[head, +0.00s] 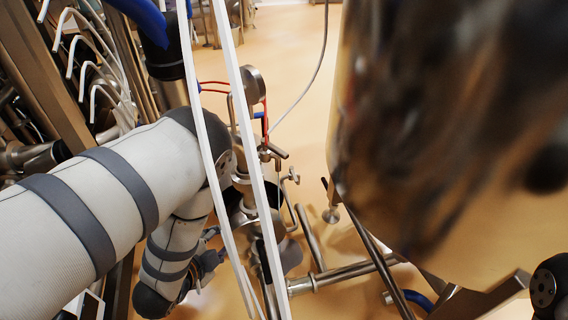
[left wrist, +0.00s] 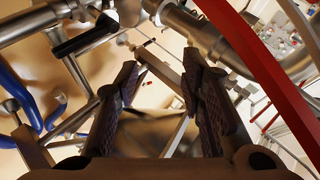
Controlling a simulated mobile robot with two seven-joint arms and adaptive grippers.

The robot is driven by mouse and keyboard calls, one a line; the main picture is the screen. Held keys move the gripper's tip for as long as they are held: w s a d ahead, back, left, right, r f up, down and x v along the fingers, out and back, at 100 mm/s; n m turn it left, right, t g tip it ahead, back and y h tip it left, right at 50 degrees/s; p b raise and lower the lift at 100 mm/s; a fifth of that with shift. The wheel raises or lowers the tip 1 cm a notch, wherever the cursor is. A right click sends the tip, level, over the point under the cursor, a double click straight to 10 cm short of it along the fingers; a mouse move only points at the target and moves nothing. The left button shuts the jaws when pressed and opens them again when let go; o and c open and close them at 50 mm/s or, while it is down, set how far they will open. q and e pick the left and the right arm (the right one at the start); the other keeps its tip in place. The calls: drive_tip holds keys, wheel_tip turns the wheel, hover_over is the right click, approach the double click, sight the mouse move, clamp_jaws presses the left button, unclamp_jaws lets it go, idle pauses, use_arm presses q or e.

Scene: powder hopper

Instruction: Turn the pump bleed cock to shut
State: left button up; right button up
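The pump bleed cock cannot be told apart for certain among the metal fittings. In the head view, small metal fittings with short levers (head: 272,152) sit on the upright pipework right of my left arm. My left gripper (head: 208,260) is low in the head view, partly hidden by the arm and white tubes; its fingertips are not clear there. In the left wrist view, its two dark ridged fingers (left wrist: 161,65) stand apart. A pale metal bar (left wrist: 160,68) shows between and beyond the fingertips; contact cannot be told. My right gripper is not seen.
A large shiny metal vessel (head: 440,120) fills the right of the head view. White tubes (head: 255,150) hang across my left arm. Steel pipes (head: 340,275) run low beside it. Red strips (left wrist: 270,75) and blue hoses (left wrist: 22,105) flank the left gripper. Open tan floor lies behind.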

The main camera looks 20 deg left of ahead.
use_arm(q)
drive_tip(key=w+d+r+m+t+h+b, duration=0.2)
drive_tip(key=w+r+m+t, duration=0.15)
drive_tip(key=w, duration=0.45)
drive_tip(key=m+t+h, duration=0.2)
drive_tip(key=m+t, duration=0.2)
drive_tip(key=m, duration=0.1)
approach(278, 154)
drive_tip(key=shift+g, duration=0.35)
drive_tip(key=x, duration=0.3)
drive_tip(key=b+x, duration=0.1)
drive_tip(key=x, duration=0.3)
drive_tip(key=b+x, duration=0.1)
drive_tip(key=x, duration=0.3)
drive_tip(key=shift+r, duration=0.25)
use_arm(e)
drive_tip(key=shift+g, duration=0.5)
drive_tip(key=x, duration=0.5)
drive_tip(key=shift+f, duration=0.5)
use_arm(q)
drive_tip(key=shift+c, duration=0.6)
clamp_jaws()
